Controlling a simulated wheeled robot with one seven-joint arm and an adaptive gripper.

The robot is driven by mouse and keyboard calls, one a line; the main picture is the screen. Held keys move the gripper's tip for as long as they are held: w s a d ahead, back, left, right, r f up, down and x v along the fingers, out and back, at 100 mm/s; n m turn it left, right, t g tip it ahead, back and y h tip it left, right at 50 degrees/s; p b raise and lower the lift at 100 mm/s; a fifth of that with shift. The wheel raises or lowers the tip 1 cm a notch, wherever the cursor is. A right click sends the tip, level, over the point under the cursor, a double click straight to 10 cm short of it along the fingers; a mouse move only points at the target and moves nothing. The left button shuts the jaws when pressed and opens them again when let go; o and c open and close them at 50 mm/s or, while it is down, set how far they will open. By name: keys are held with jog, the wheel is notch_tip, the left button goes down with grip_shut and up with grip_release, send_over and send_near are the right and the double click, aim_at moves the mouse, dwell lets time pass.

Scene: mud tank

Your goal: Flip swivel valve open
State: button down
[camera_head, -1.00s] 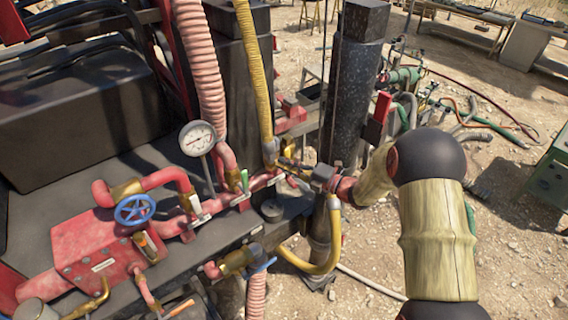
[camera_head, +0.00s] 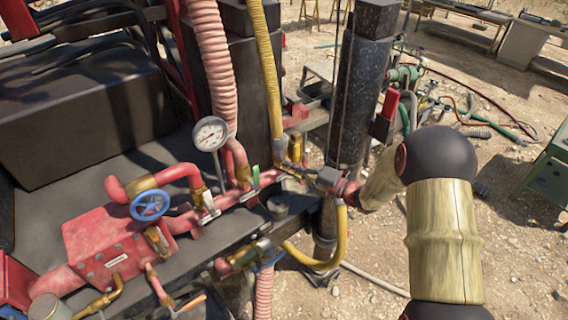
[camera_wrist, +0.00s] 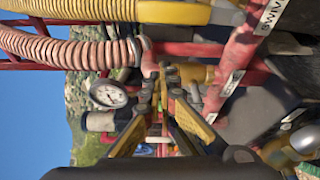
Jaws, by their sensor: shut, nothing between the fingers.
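A red pipe with a white label starting "SWIV" (camera_wrist: 270,15) crosses the upper right of the wrist view. In the head view the red pipe line (camera_head: 232,201) carries small valves with a white handle (camera_head: 208,200) and a green handle (camera_head: 256,177). I cannot tell for sure which handle is the swivel valve's. My gripper (camera_head: 290,170) is at the right end of this line, beside the yellow hose fitting. In the wrist view my gripper (camera_wrist: 163,85) is shut and empty, its fingertips close to brass-coloured fittings; contact is unclear.
A pressure gauge (camera_head: 210,134) stands above the pipes. A blue handwheel (camera_head: 149,206) sits on the red block at left. A pink corrugated hose (camera_head: 213,60) and a yellow hose (camera_head: 261,70) hang close by. A dark column (camera_head: 354,90) stands behind my gripper. Open ground lies right.

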jog(key=b+v, duration=0.1)
jog(key=v, duration=0.7)
jog(key=shift+d+f, duration=0.2)
jog(key=shift+d, duration=0.1)
jog(key=shift+w+d, duration=0.1)
jog(key=shift+w, duration=0.05)
